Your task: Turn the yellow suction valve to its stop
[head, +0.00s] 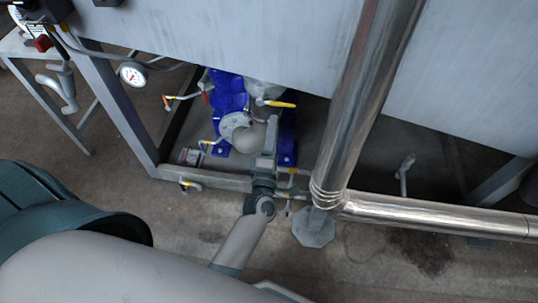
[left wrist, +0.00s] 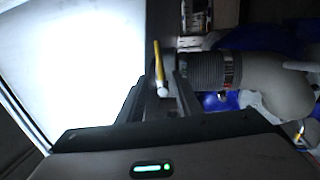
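A yellow valve lever (head: 281,104) sticks out to the right from the pipework above the blue pump (head: 228,95) in the head view. My left gripper (head: 272,122) reaches up from below, with its fingertips just under this lever. In the left wrist view, a yellow handle (left wrist: 159,62) with a pale rounded end points into the gap between the fingers of my left gripper (left wrist: 162,98). The fingers stand apart, and I see no clear contact with the handle. The valve body is mostly hidden. My right gripper is not in view.
A shiny steel pipe (head: 362,105) slants down close to the right of my left arm and meets a horizontal pipe (head: 440,215). A steel tank panel (head: 250,35) hangs above the pump. Other small levers (head: 188,184) and a gauge (head: 131,74) are at the left.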

